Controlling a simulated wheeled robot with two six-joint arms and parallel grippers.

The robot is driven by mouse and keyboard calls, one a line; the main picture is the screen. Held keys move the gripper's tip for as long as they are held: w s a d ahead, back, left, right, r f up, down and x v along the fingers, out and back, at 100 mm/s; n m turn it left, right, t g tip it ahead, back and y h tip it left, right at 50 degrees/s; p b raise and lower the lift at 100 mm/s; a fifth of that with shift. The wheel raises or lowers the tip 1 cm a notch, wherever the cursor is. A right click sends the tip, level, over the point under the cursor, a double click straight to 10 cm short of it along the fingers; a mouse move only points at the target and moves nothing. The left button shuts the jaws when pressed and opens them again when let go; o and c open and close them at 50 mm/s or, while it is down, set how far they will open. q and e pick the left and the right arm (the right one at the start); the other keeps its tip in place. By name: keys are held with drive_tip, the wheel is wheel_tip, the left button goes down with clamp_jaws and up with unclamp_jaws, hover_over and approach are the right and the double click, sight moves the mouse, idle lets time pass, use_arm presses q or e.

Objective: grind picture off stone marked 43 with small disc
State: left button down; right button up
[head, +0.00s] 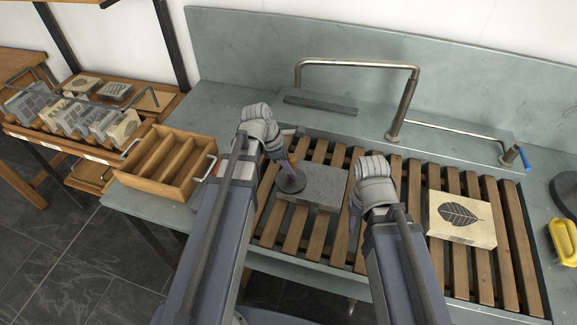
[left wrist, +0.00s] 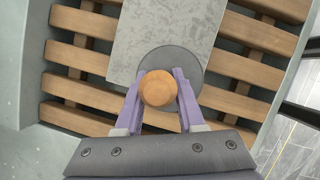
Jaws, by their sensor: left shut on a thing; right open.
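My left gripper (head: 289,163) is shut on the orange wooden knob (left wrist: 159,88) of a small dark disc (head: 291,184). In the left wrist view the disc (left wrist: 187,62) overlaps one end of a plain grey stone (head: 322,184) and sticks out past its edge. I cannot tell whether the disc touches the stone's top. The stone (left wrist: 150,35) lies flat on wooden slats and shows no picture. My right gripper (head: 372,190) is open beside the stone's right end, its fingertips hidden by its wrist. A cream stone (head: 461,217) with a black leaf picture lies on the slats at the right. I can read no number.
A bent metal tap pipe (head: 360,64) stands behind the slats (head: 409,176). A dark bar (head: 320,104) lies on the back ledge. A divided wooden caddy (head: 166,162) stands at left, near a rack of several stones (head: 75,115). A yellow-handled object (head: 563,240) is at the right edge.

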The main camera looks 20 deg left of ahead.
use_arm(q)
drive_tip(key=shift+d+r, duration=0.1)
drive_tip(key=shift+d, duration=1.6)
drive_tip(key=shift+d, duration=0.15)
drive_tip(key=shift+d, duration=1.55)
drive_tip(key=shift+d, duration=1.7)
drive_tip(key=shift+d, duration=0.15)
drive_tip(key=shift+d, duration=1.5)
drive_tip(key=shift+d, duration=0.1)
